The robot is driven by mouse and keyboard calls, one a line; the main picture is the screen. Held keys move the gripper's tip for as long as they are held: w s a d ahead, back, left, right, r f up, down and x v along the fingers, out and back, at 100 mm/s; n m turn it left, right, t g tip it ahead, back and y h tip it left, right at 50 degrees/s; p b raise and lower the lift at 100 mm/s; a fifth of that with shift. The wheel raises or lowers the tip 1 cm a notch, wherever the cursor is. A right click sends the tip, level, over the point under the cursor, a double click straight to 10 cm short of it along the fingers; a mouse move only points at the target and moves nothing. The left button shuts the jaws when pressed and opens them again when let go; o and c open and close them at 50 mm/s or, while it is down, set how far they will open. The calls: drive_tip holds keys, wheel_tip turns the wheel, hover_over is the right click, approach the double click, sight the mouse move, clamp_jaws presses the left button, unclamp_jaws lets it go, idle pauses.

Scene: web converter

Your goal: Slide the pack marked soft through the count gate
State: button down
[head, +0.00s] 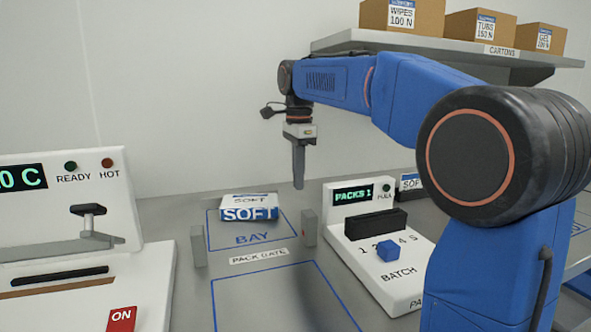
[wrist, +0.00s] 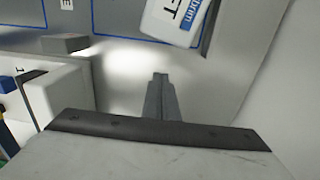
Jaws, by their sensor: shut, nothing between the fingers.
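The white and blue pack marked SOFT (head: 249,208) lies at the far side of the blue BAY outline (head: 222,240), beyond the count gate. It also shows, cut off at the top, in the wrist view (wrist: 176,20). The gate is two short grey posts, left (head: 198,246) and right (head: 309,227), with a PACK GATE label (head: 260,256) on the table in front. My gripper (head: 299,186) is shut and empty, pointing down, right of the pack and apart from it. Its fingertips show in the wrist view (wrist: 160,76).
A batch counter (head: 375,245) reading PACKS 1 stands right of the gate, with a blue knob (head: 391,251). A sealer-like machine (head: 75,215) with an ON switch stands left. A carton shelf (head: 440,45) hangs at upper right. A blue-outlined table area (head: 260,300) in front is clear.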

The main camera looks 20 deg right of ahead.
sight(277, 198)
wheel_tip(277, 198, down, 5)
drive_tip(key=shift+r, duration=0.1)
drive_tip(key=a, duration=0.2)
drive_tip(key=shift+a+f, duration=0.35)
drive_tip(key=shift+a, duration=0.65)
drive_tip(key=shift+a, duration=1.1)
drive_tip(key=shift+d, duration=0.15)
